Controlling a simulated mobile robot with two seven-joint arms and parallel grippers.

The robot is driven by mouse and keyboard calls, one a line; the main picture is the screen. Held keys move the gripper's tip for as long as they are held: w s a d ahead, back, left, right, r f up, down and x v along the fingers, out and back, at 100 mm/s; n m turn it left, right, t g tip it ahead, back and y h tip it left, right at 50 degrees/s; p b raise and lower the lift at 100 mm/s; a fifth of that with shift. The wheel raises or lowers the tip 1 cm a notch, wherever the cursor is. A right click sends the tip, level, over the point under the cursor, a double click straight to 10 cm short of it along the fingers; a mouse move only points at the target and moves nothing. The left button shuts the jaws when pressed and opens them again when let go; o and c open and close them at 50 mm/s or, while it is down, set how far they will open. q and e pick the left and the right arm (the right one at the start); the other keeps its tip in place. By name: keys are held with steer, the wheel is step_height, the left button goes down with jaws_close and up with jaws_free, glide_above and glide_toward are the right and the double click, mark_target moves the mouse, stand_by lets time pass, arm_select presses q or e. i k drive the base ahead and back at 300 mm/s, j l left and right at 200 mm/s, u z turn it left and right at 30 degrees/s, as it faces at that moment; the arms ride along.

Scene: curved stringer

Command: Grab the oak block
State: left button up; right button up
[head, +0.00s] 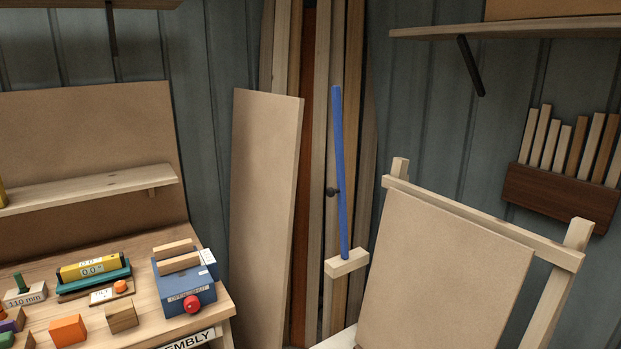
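A small wood-brown block (121,317), which looks like the oak block, sits on the wooden bench (215,318) at the lower left of the head view. It stands just right of an orange block (68,330) and left of a blue box with a red knob (186,285). No label on the brown block can be read. Neither of my grippers shows in this view.
Several coloured pieces crowd the bench's left front. A large panel on a wooden frame (440,270) stands at right.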

mark_target(122, 316)
steer(key=j+u, duration=0.1)
steer(key=u, duration=0.3)
steer(key=j+u, duration=0.1)
steer(key=u, duration=0.25)
steer(key=i+u, duration=0.1)
steer(key=u, duration=0.3)
steer(key=i+j+u, duration=0.1)
steer(key=u, duration=0.3)
